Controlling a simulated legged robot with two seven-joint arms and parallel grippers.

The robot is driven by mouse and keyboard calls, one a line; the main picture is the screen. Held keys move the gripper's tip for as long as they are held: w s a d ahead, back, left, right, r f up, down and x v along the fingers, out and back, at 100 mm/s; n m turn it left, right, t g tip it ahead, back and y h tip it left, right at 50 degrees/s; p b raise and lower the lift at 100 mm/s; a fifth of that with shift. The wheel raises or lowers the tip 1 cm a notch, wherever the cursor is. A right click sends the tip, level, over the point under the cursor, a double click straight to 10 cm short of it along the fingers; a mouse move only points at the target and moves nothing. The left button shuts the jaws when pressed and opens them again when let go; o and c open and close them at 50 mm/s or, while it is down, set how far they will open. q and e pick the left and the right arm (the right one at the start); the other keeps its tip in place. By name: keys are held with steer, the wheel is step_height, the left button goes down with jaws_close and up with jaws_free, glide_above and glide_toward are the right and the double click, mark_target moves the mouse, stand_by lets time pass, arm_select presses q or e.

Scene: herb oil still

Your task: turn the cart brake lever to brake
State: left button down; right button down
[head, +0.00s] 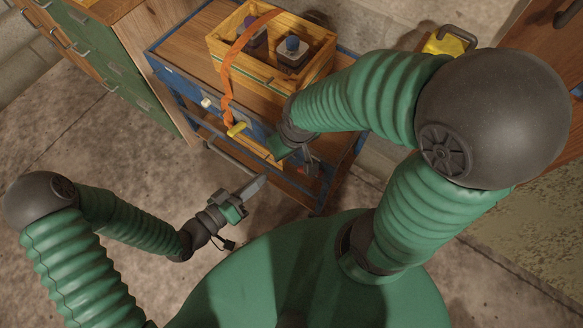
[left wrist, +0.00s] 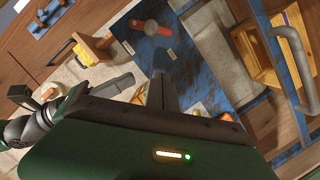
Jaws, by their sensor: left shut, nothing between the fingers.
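The brake lever (left wrist: 151,27) shows in the left wrist view as a red bar with a grey round hub on the cart's blue end panel (left wrist: 195,75). Small pale labels beside it are too small to read. In the head view it is mostly hidden beside my right gripper. My left gripper (head: 256,187) is shut and empty, in front of the cart and apart from it. Its fingertips (left wrist: 164,92) point toward the blue panel, short of the lever. My right gripper (head: 280,146) is close to the cart's end; its fingers are partly hidden.
A wooden crate (head: 224,50) holding dark jars stands on the cart top, with an orange strap (head: 233,62) hanging over it. A grey handle bar (head: 234,161) sticks out from the cart. Green drawers (head: 115,75) stand at the left. Floor is open at the lower left.

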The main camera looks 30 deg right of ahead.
arm_select(q)
steer(key=b, duration=0.2)
glide_toward(301, 162)
steer(key=w+d+r, duration=0.3)
steer(key=w+d, duration=0.1)
steer(key=s+d+f, duration=0.1)
steer(key=s+f+b, duration=0.1)
steer(key=f, duration=0.1)
steer(key=shift+s+d, duration=0.15)
steer(key=shift+d, duration=0.25)
steer(key=shift+s+f, duration=0.2)
steer(key=shift+f+n, duration=0.25)
steer(key=shift+n, duration=0.25)
steer(key=f+n+b, duration=0.1)
steer(key=n, duration=0.1)
steer(key=s+f+n+h+b, duration=0.1)
steer(key=n+b, duration=0.1)
steer(key=f+n+g+h+b, duration=0.1)
steer(key=n, duration=0.2)
steer(key=shift+s+d, duration=0.15)
steer(key=shift+d, duration=0.15)
steer(key=shift+s, duration=0.1)
stand_by(0.3)
